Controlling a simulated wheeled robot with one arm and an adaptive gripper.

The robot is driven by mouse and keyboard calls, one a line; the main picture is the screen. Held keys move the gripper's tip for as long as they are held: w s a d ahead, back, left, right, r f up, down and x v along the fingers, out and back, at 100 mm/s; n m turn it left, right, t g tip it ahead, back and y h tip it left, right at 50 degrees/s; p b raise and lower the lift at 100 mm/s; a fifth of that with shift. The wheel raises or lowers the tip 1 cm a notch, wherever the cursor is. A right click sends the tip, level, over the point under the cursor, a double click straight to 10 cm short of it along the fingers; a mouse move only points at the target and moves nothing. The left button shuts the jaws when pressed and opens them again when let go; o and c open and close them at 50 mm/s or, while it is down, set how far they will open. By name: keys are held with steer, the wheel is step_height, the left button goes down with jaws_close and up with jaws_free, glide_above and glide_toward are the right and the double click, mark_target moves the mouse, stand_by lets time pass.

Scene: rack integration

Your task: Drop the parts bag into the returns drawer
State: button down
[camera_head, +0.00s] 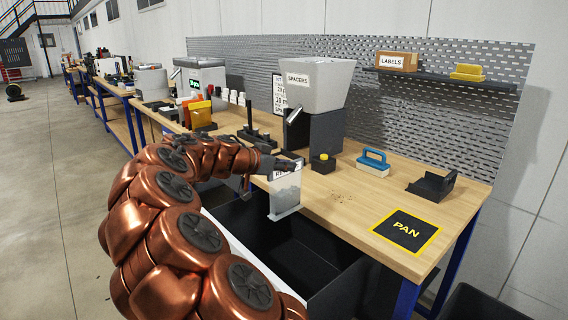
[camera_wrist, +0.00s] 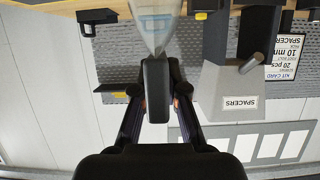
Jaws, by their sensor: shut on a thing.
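The parts bag (camera_head: 285,194) is a small clear pouch with a pale label strip at its top. It hangs from my gripper (camera_head: 284,166), which is shut on its upper edge. In the wrist view the bag (camera_wrist: 155,24) reaches out past the closed fingers (camera_wrist: 157,92). An open black drawer (camera_head: 318,254) lies below the bench front, with a white side edge along my arm. The bag hangs in front of the bench edge and appears over the drawer's opening. Its height above the drawer floor is hard to tell. My arm hides part of the drawer.
The wooden bench (camera_head: 350,205) stands behind the bag. A shelf (camera_head: 440,77) is above.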

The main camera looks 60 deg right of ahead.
mark_target(285, 179)
steer(key=shift+f, duration=2.25)
steer(key=c, duration=1.1)
jaws_free()
steer(key=shift+c, duration=0.2)
steer(key=v, duration=1.2)
steer(key=shift+s, duration=0.1)
